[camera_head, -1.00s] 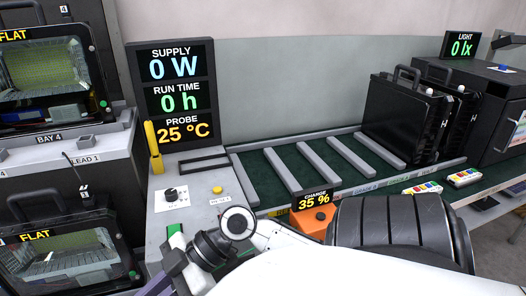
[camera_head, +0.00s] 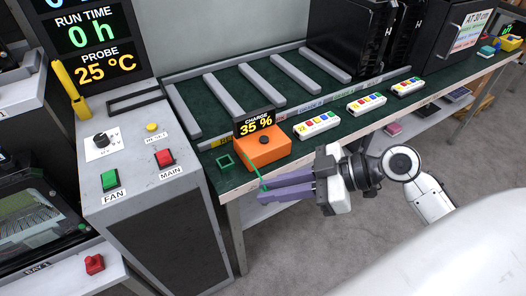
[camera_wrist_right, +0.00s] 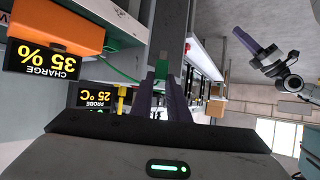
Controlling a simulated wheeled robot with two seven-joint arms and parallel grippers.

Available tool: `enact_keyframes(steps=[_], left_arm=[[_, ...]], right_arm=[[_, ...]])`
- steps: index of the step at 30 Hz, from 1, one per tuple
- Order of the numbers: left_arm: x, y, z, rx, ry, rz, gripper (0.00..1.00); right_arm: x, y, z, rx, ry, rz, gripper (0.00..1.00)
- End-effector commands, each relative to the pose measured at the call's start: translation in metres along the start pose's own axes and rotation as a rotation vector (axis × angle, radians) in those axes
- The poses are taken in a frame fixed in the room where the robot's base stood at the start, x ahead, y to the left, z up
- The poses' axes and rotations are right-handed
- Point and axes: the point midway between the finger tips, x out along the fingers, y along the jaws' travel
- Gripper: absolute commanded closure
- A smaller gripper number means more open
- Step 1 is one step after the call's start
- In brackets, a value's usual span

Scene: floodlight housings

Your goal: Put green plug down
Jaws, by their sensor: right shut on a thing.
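My right gripper (camera_head: 264,190), with purple fingers, is at the front edge of the green bench top, just below the orange charger box (camera_head: 264,148). It is shut on the green plug, which is mostly hidden by the fingers in the head view; a bit of the plug (camera_wrist_right: 160,68) shows between the fingers in the right wrist view. A thin green cable (camera_head: 260,174) runs from the box to the fingers. A green square frame (camera_head: 225,161) lies on the bench left of the box. My left gripper (camera_wrist_right: 245,40) shows in the right wrist view, apart from everything; its jaws are unclear.
Left of the bench is a grey console (camera_head: 130,165) with FAN and MAIN buttons. Several white button strips (camera_head: 318,125) lie along the bench front. Grey divider bars stand behind, and black housings (camera_head: 365,35) at the back. Open floor lies in front of the bench.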

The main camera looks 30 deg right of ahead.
Motion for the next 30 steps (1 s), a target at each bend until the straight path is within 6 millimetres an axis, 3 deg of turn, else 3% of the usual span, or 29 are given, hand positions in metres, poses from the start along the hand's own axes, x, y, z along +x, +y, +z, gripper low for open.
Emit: enact_keyframes(steps=[6,12,18,24,27,30], left_arm=[[0.000,0.000,0.002,-0.001,-0.005,0.000,1.00],[0.000,-0.001,0.004,-0.001,-0.008,-0.002,1.00],[0.000,-0.002,0.003,-0.001,-0.008,-0.003,1.00],[0.000,-0.002,0.003,-0.001,-0.007,-0.004,1.00],[0.000,-0.003,0.003,-0.001,-0.006,-0.005,1.00],[0.002,-0.003,0.004,-0.001,-0.003,-0.005,1.00]], right_arm=[[0.049,0.031,0.004,0.105,0.010,0.190,1.00],[0.080,0.068,-0.019,0.222,0.014,0.417,1.00],[0.095,0.095,-0.061,0.324,0.016,0.608,1.00],[0.097,0.111,-0.103,0.402,0.011,0.744,1.00],[0.097,0.113,-0.108,0.420,0.004,0.772,1.00],[0.103,0.114,-0.097,0.426,-0.002,0.781,1.00]])
